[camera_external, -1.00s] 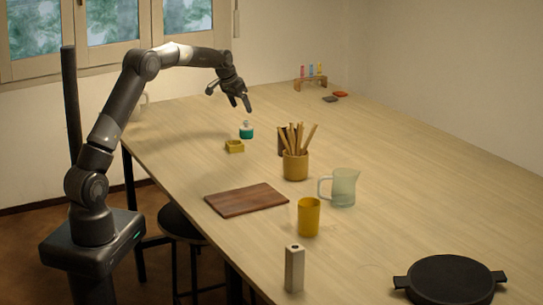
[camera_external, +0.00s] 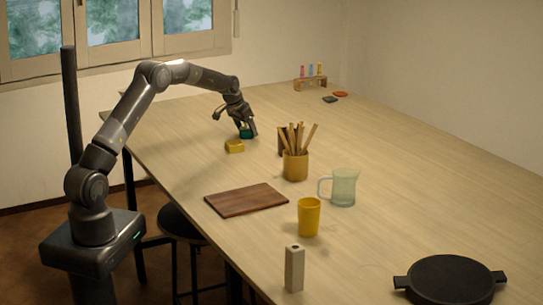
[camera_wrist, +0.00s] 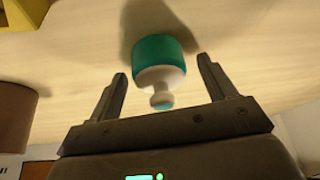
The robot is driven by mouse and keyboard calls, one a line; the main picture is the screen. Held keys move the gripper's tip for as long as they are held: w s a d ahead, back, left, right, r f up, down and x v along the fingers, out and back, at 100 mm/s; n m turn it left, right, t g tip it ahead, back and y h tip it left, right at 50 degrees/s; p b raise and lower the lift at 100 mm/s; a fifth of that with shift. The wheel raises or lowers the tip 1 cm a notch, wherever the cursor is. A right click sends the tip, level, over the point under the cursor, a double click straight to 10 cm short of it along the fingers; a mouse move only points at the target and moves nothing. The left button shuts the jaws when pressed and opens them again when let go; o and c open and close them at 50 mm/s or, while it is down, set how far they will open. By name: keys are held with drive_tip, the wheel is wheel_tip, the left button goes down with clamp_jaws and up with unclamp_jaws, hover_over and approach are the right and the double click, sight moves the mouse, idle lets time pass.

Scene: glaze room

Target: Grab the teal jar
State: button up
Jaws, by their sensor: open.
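The teal jar (camera_external: 246,134) stands on the table at the far left part, partly hidden by my gripper (camera_external: 246,130) in the external view. In the wrist view the jar (camera_wrist: 163,62) shows a teal body, a white shoulder and a small white knob with a teal tip. My gripper (camera_wrist: 163,88) is open, with one finger on each side of the jar's knob and shoulder. Gaps show between both fingers and the jar in the wrist view. The jar's teal body extends beyond the fingertips there.
A dark wooden board (camera_external: 246,201) lies nearer the camera.

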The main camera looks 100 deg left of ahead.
drive_tip(key=shift+a+f, duration=0.1)
drive_tip(key=shift+f, duration=0.1)
drive_tip(key=shift+r, duration=0.1)
drive_tip(key=c, duration=1.3)
